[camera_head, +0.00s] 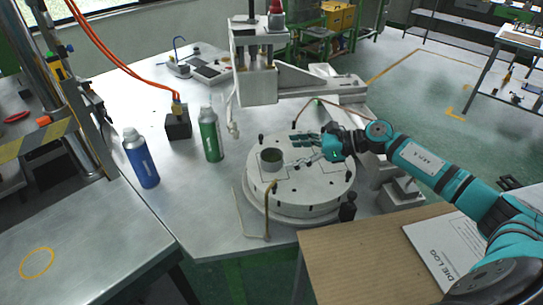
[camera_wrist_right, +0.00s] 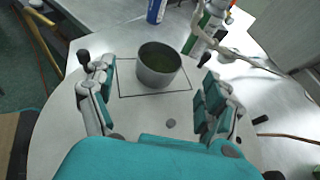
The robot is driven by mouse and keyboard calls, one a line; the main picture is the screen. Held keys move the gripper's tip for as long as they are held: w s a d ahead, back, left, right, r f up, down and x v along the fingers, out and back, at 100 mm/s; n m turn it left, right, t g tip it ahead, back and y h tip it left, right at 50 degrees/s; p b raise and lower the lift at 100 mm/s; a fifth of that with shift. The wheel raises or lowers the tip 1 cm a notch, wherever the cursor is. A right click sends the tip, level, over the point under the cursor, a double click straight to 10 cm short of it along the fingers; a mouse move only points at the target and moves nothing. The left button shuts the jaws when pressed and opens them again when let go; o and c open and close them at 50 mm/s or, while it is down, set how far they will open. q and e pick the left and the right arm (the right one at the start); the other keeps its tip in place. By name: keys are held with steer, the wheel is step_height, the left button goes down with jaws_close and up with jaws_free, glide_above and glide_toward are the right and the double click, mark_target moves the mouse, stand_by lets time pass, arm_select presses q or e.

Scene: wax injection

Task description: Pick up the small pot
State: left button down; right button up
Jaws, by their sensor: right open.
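The small pot (camera_head: 270,158) is a grey metal cup standing upright on the round white turntable (camera_head: 318,196), left of its middle. In the right wrist view the pot (camera_wrist_right: 158,66) stands just beyond the fingertips, inside a dark outlined square. My right gripper (camera_head: 300,152) reaches in from the right, low over the turntable, just right of the pot. In the right wrist view the gripper (camera_wrist_right: 155,85) is open, its fingers spread to either side, with the pot ahead between them and not visibly touched. My left gripper is not in view.
A green bottle (camera_head: 210,135), a blue bottle (camera_head: 141,158) and a dark block (camera_head: 178,125) stand left of the turntable. The white machine head (camera_head: 254,70) rises behind it. A bent brass-coloured rod (camera_head: 268,210) stands at its front. A wooden board (camera_head: 355,262) with papers lies in front.

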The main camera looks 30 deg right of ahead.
mark_target(262, 156)
steer(key=shift+x, duration=0.8)
steer(key=shift+w+a+p, duration=0.15)
steer(key=shift+w+p, duration=0.05)
steer(key=shift+p, duration=0.2)
steer(key=p+x, duration=0.1)
steer(key=x, duration=0.2)
steer(key=p+x, duration=0.1)
steer(key=shift+a+r+p, duration=0.2)
steer(key=shift+a+p, duration=0.15)
steer(key=shift+w+f, duration=0.15)
steer(key=shift+f, duration=0.1)
steer(key=shift+c, duration=0.7)
steer(key=c, duration=1.3)
steer(key=shift+o, duration=0.2)
steer(key=shift+r, duration=0.1)
steer(key=shift+r, duration=0.1)
